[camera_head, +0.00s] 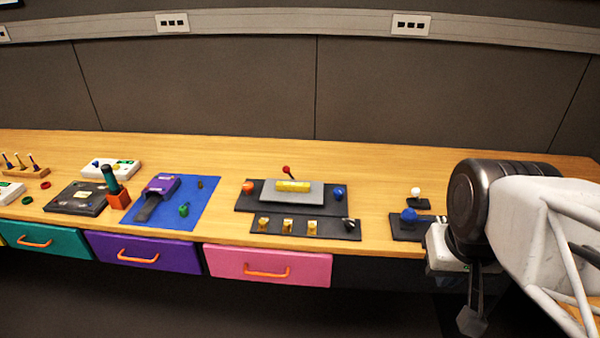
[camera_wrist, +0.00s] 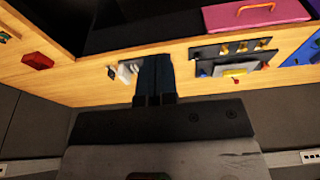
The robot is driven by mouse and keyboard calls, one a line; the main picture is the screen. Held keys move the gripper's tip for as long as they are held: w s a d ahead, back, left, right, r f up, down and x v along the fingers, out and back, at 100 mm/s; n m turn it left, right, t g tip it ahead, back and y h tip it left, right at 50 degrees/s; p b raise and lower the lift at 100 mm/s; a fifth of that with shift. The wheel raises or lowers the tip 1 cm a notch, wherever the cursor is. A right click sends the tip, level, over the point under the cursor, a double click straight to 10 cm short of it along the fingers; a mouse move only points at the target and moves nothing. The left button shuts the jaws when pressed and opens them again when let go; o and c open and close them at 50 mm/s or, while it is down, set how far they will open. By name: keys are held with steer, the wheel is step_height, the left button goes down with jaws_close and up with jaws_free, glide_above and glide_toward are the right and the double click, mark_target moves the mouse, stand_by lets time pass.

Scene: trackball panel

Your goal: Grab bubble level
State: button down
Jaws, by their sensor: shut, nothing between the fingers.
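The bubble level is a yellow bar (camera_head: 293,186) lying on a raised grey plate (camera_head: 270,196) at the middle of the bench. In the wrist view the yellow bar (camera_wrist: 236,76) is small, at the right. My gripper (camera_head: 473,318) hangs at the lower right in the head view, in front of the bench edge and well to the right of the level. In the wrist view its dark fingers (camera_wrist: 155,65) are together, with nothing between them. The level is not touched by my gripper.
An orange knob (camera_head: 249,187), a blue knob (camera_head: 338,193) and a red-tipped lever (camera_head: 286,169) surround the plate. A strip with yellow switches (camera_head: 287,226) lies in front. A blue trackball (camera_head: 408,215) sits near my arm. A pink drawer (camera_head: 235,263) is below the bench edge.

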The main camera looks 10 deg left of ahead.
steer(key=c, duration=1.8)
jaws_free()
steer(key=o, duration=1)
steer(key=w+a+f+m+g+y, duration=0.1)
steer(key=w+a+m+y, duration=0.2)
steer(key=w, duration=0.7)
steer(key=w+a+f+m+g+y, duration=0.1)
steer(key=w+a+f+m+y, duration=0.15)
steer(key=w+a, duration=0.45)
steer(key=w+a+f+m+g+y, duration=0.1)
steer(key=w+a+m+y, duration=0.15)
steer(key=w, duration=0.95)
steer(key=w+a+f+m+y, duration=0.2)
steer(key=w+f+m, duration=0.1)
steer(key=w+f, duration=0.3)
steer(key=w+a+f+m+y, duration=0.2)
steer(key=w+f, duration=0.4)
steer(key=w, duration=0.5)
steer(key=w+a+f+m+y, duration=0.1)
steer(key=w+a+f+m, duration=0.3)
steer(key=w, duration=0.5)
step_height(320, 180, down, 3)
steer(key=shift+r+m+y, duration=0.1)
steer(key=shift+m+y, duration=0.3)
